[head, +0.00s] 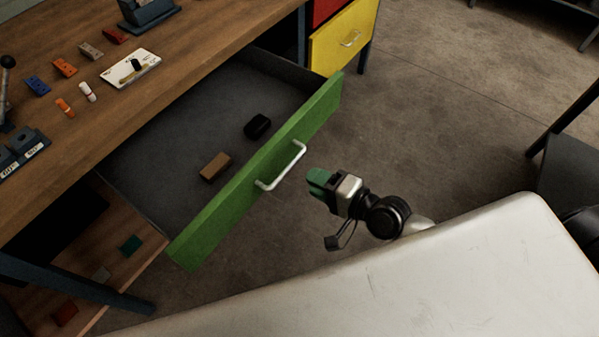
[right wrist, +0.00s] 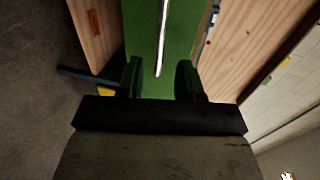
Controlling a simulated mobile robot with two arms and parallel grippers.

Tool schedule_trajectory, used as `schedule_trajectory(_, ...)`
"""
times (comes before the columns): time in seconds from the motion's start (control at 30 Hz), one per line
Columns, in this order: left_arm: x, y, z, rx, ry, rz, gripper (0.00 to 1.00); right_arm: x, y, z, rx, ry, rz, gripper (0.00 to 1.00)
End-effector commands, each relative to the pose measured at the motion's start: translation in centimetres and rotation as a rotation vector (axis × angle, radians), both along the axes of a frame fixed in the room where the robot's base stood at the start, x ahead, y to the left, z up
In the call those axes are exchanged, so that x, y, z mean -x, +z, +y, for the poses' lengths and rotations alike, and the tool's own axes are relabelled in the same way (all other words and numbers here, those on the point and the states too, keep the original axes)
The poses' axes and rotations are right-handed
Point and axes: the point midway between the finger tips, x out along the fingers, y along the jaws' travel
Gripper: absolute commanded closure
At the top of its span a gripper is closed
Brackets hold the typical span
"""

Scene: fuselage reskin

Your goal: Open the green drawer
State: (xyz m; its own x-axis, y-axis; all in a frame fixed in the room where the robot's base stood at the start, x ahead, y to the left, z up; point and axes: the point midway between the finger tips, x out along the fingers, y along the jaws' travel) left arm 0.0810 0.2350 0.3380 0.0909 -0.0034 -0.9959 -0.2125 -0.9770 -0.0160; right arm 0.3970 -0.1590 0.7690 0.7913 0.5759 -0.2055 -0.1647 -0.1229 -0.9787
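The green drawer (head: 255,172) is pulled well out from under the wooden workbench, its grey inside exposed. Its silver handle (head: 282,167) is on the front face. A brown block (head: 215,166) and a black object (head: 257,126) lie in the drawer. My right gripper (head: 317,182) is in front of the handle, a short way off and empty. In the right wrist view the fingers (right wrist: 160,80) are apart, with the silver handle (right wrist: 163,35) against the green front (right wrist: 182,30) beyond them. My left gripper is not in view.
A yellow drawer (head: 343,37) is shut at the back, with a red one (head: 325,8) above it. The bench top (head: 200,30) holds several small parts and a white card (head: 131,68). A lower shelf (head: 95,262) holds small blocks. Floor right of the drawer is clear.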

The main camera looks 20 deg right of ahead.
Motion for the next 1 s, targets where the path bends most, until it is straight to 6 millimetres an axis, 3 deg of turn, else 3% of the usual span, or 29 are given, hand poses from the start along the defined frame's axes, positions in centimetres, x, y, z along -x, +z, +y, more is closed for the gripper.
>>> schedule_trajectory(0.2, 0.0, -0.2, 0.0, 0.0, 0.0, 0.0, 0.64, 1.7, 0.4, -1.3, 0.0, 0.0, 0.0, 0.64)
schedule_trajectory(0.8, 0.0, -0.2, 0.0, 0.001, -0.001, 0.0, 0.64, 1.8, 0.4, -1.4, 0.001, -0.002, -0.001, 0.64)
schedule_trajectory(0.93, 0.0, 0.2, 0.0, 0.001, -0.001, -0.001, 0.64, 1.4, -1.3, -2.3, 0.068, -0.021, 0.0, 0.64)
schedule_trajectory(1.0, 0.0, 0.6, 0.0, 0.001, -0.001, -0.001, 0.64, 1.1, -3.7, -3.5, 0.162, -0.043, 0.003, 0.64)
